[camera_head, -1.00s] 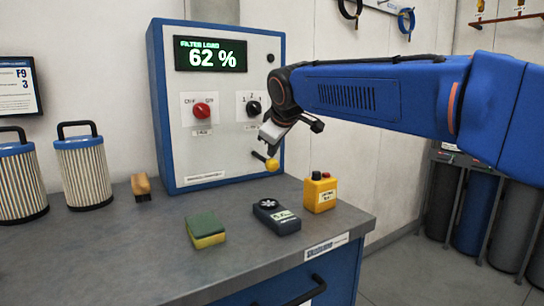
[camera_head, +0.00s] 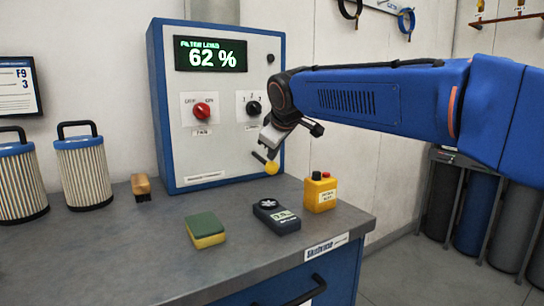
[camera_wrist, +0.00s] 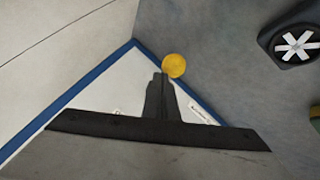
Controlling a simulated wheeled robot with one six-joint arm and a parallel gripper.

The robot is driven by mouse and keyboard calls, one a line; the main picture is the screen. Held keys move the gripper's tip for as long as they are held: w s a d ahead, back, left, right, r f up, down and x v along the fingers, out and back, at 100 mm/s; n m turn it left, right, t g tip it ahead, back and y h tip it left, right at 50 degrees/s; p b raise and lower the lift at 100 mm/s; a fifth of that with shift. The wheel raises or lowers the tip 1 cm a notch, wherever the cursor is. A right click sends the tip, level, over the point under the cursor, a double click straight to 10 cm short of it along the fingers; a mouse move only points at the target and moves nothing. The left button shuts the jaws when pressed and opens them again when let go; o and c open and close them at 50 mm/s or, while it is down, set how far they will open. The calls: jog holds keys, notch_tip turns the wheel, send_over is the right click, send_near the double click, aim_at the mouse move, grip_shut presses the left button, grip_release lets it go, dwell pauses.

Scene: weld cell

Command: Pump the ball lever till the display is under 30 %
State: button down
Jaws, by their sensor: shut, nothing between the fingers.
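The ball lever (camera_head: 271,167) has a yellow ball on a short dark rod, low on the right of the blue-edged cabinet's white front. The display (camera_head: 211,54) at the top of that front reads FILTER LOAD 62 %. My gripper (camera_head: 270,152) is shut and empty, pointing down just above the ball. In the wrist view the dark closed fingers (camera_wrist: 160,90) end right beside the yellow ball (camera_wrist: 174,65); I cannot tell whether they touch it. Part of the lever rod is hidden behind the fingers in the wrist view.
A red knob (camera_head: 201,111) and a black knob (camera_head: 253,108) sit above the lever. On the bench (camera_head: 150,250) are a yellow button box (camera_head: 320,194), a dark meter (camera_head: 276,216), a sponge (camera_head: 205,230), a brush (camera_head: 141,187) and filter cartridges (camera_head: 84,172) at left.

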jog(key=shift+f, duration=1.05)
dwell(1.1)
jog(key=shift+r, duration=0.1)
dwell(0.4)
jog(key=shift+r, duration=2.6)
jog(key=shift+r, duration=2.5)
jog(key=shift+s, duration=0.1)
